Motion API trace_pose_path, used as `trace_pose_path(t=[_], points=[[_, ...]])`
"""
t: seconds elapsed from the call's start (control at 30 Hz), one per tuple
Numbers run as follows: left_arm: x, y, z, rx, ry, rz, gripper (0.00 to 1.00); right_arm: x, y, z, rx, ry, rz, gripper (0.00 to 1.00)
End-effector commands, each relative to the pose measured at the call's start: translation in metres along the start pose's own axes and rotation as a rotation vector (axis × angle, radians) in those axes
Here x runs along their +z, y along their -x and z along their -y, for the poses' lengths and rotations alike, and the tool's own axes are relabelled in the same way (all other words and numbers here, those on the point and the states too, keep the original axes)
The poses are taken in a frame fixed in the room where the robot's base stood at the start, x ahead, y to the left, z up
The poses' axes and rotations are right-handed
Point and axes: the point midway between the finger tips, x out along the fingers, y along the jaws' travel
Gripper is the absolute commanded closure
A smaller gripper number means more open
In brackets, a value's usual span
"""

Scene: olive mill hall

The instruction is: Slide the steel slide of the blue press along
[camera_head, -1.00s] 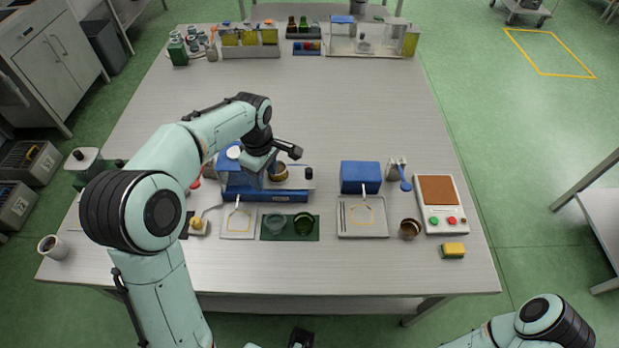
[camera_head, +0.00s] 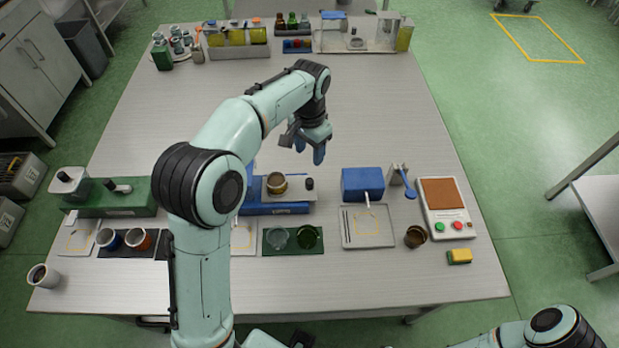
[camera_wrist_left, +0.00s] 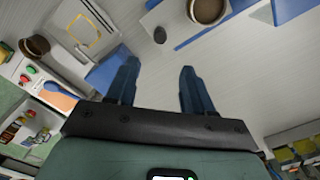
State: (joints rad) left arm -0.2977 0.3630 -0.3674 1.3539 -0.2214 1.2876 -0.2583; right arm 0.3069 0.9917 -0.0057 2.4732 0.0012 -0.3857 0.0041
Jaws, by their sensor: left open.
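The blue press (camera_head: 276,209) stands left of the table's middle, its left part hidden behind my left arm. Its steel slide (camera_head: 294,191) lies on top and carries a brown round cup (camera_head: 276,184) and a small black knob (camera_head: 310,184) at its right end. My left gripper (camera_head: 309,151) is open and empty above the table, beyond the slide on its far side. In the left wrist view, its two blue fingers (camera_wrist_left: 159,85) are apart, with the knob (camera_wrist_left: 160,36) and cup (camera_wrist_left: 208,10) past the tips, untouched. My right gripper is not in view.
Right of the press are a blue box (camera_head: 362,183), a grey tray (camera_head: 358,238) and a button panel (camera_head: 446,208). A green mat (camera_head: 293,251) with two glass bowls lies in front. The table beyond the press is clear up to the bottles at the back.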

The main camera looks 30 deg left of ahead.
Motion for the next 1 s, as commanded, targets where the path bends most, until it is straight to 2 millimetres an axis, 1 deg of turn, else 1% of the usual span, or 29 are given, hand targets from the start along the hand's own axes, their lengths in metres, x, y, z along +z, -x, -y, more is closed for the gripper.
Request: trace_pose_path(t=[0.03,0.17,0.3,0.5,0.6,0.7,0.83,1.0], points=[[0.001,-0.009,0.0,0.001,0.001,0.004,0.48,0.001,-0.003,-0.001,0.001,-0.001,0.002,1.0],[0.002,-0.034,-0.001,0.001,0.002,0.007,0.48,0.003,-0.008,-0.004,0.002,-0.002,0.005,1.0],[0.002,-0.065,0.0,0.002,0.005,0.008,0.48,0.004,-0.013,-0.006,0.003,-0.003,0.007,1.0],[0.002,-0.102,0.0,0.001,0.005,0.005,0.48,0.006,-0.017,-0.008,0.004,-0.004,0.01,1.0],[0.001,-0.115,0.0,0.001,0.005,0.004,0.48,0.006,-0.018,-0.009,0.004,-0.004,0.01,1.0],[0.001,-0.123,0.0,0.001,0.005,0.003,0.48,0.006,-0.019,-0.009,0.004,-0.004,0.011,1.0],[0.001,-0.127,0.0,0.0,0.005,0.002,0.48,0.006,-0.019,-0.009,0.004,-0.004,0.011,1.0],[0.001,-0.127,0.0,0.0,0.005,0.001,0.48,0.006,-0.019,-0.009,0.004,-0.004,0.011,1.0]])
